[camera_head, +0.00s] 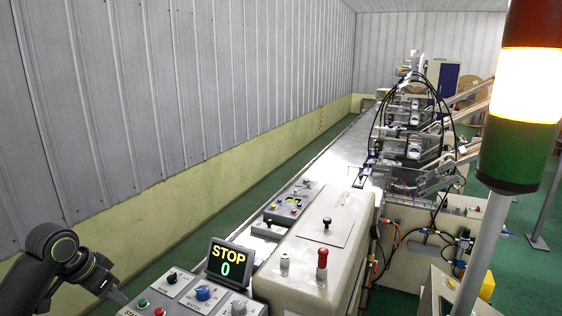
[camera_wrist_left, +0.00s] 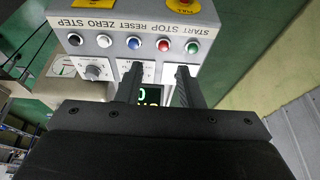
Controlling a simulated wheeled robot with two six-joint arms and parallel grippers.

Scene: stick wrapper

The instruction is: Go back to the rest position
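My left gripper (camera_head: 118,296) is low at the left in the head view, beside the control box (camera_head: 190,284). In the left wrist view its two dark fingers (camera_wrist_left: 158,84) stand apart with nothing held between them. The small screen (camera_head: 230,262) reads "STOP" and "0". Part of it shows between the fingers in the wrist view (camera_wrist_left: 149,97). In the wrist view a row of buttons lies beyond the fingertips, including a green one (camera_wrist_left: 192,47), a red one (camera_wrist_left: 163,45) and a blue one (camera_wrist_left: 133,43). My right gripper is not in view.
The long machine (camera_head: 330,230) runs away from me, with a red-topped lever (camera_head: 322,262) on its near cover. A signal tower (camera_head: 530,80) with its middle lamp lit stands close at the right. A ribbed wall (camera_head: 180,90) is on the left, with green floor beside it.

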